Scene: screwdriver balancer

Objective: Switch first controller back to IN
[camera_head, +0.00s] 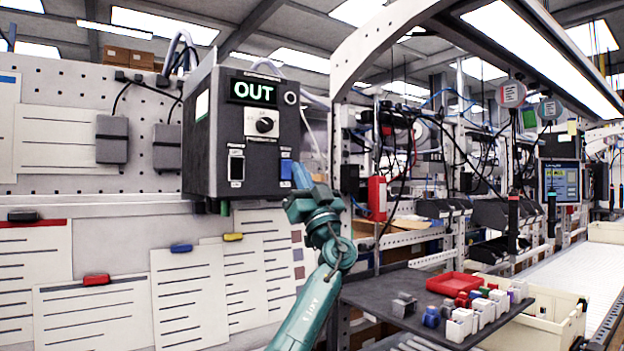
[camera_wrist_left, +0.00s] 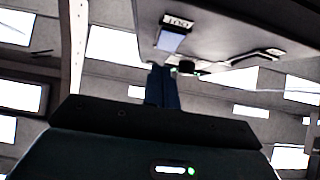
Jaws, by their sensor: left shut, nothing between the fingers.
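The grey controller box (camera_head: 240,140) hangs on the wall panel, and its display (camera_head: 253,91) reads OUT in green. Its front has a round knob (camera_head: 264,125), a black switch (camera_head: 237,168) at lower left and a blue switch (camera_head: 286,169) at lower right. My left gripper (camera_head: 301,174) is shut and empty, just right of the blue switch. In the left wrist view the shut fingers (camera_wrist_left: 162,84) point up toward the blue switch (camera_wrist_left: 170,41), close below it. I cannot tell whether they touch. My right gripper is not in view.
A dark shelf (camera_head: 385,318) at lower right carries a red tray (camera_head: 453,285) and several small coloured blocks. A workbench frame with hanging cables stands behind it. Papers with magnets hang on the wall below and left of the box.

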